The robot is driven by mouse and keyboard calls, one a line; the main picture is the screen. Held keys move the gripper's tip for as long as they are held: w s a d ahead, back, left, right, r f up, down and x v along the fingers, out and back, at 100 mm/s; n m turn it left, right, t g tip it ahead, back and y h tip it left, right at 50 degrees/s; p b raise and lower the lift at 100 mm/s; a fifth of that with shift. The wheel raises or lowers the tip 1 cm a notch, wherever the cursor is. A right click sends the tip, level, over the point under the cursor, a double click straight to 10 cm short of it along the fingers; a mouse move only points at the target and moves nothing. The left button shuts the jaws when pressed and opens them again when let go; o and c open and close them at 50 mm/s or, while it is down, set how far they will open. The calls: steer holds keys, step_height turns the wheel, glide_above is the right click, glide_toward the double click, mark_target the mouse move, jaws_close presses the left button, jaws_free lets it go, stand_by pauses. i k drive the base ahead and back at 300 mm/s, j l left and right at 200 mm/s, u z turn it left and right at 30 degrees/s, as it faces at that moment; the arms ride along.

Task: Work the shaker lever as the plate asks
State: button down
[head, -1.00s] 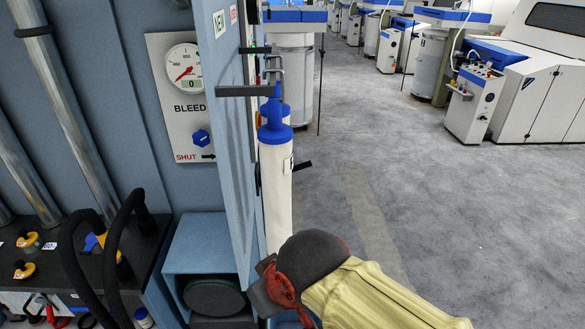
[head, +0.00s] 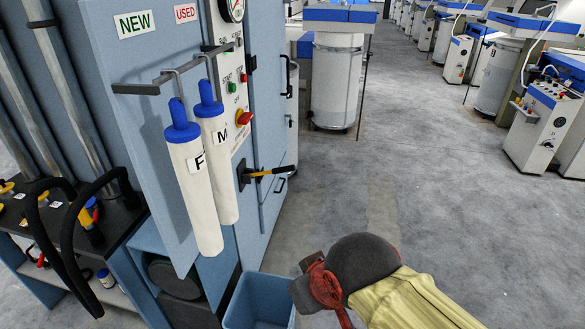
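A lever with a yellow grip (head: 268,171) sticks out to the right from a black mount on the blue machine front, low beside the hanging filters. I cannot tell whether it is the shaker lever, and its grip points slightly upward. The pale control plate (head: 239,110) above it carries a gauge, coloured buttons and a red-and-yellow knob. Its small print is too small to read, and its left part is hidden by the filters and their rack. My arm shows at the lower right, with a dark joint and yellow cover.
Two white filters with blue caps, marked F (head: 198,180) and M (head: 220,150), hang from a rack under NEW and USED labels. A blue bin (head: 262,300) stands on the floor below. Black hoses loop at left. Grey floor (head: 400,190) is open to the right.

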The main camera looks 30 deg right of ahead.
mark_target(291, 167)
steer(key=i+l+u, duration=0.1)
steer(key=l, duration=0.45)
steer(key=i+l, duration=0.15)
steer(key=l, duration=0.45)
steer(key=i+l+u, duration=0.15)
steer(key=l, duration=0.4)
steer(key=l+u, duration=0.1)
steer(key=l, duration=0.5)
steer(key=i+l+u, duration=0.1)
steer(key=i+l, duration=0.2)
steer(key=i, duration=0.2)
steer(key=i+l, duration=0.35)
steer(key=i, duration=0.15)
steer(key=i+j+u, duration=0.1)
steer(key=i, duration=0.15)
